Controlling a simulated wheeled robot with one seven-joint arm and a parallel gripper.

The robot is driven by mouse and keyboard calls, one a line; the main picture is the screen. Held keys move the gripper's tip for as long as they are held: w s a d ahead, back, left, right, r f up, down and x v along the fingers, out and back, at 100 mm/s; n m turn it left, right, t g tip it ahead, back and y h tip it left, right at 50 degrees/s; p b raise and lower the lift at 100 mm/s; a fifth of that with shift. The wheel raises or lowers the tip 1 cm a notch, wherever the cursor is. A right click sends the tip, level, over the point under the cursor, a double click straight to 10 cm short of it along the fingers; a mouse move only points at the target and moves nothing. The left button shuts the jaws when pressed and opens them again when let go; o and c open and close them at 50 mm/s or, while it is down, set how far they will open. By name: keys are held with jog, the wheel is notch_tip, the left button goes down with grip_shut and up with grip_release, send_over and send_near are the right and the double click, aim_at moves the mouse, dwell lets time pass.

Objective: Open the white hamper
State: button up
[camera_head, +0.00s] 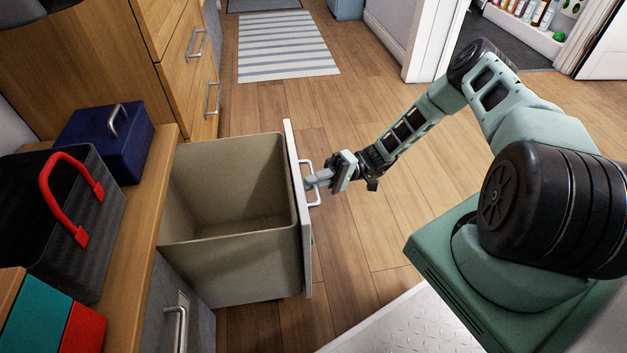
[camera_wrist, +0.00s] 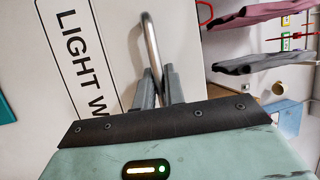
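The white hamper is a pull-out beige bin (camera_head: 225,262) behind a white front panel (camera_head: 298,210). It stands out from the wooden counter, and its empty-looking inside shows from above. A metal bar handle (camera_head: 316,188) is on the panel's outer face. My gripper (camera_head: 311,183) is at this handle, reaching in from the right. In the wrist view the handle (camera_wrist: 151,45) runs down between the two grey fingers (camera_wrist: 159,82), which look closed around it. The white panel (camera_wrist: 110,30) there carries a printed label reading "LIGHT W", partly cut off.
The counter (camera_head: 143,210) holds a dark basket with a red handle (camera_head: 95,230), a navy box (camera_head: 105,140) and coloured boxes (camera_head: 50,315). A grey front with a handle (camera_head: 180,310) is beside the bin. Wood floor (camera_head: 350,270) is clear toward the striped rug (camera_head: 287,45).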

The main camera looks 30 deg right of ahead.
jog(key=shift+o, duration=0.3)
jog(key=shift+d, duration=0.1)
jog(key=d+f+p, duration=0.1)
jog(key=d+f, duration=0.2)
jog(key=d, duration=1.4)
jog(key=shift+w, duration=0.45)
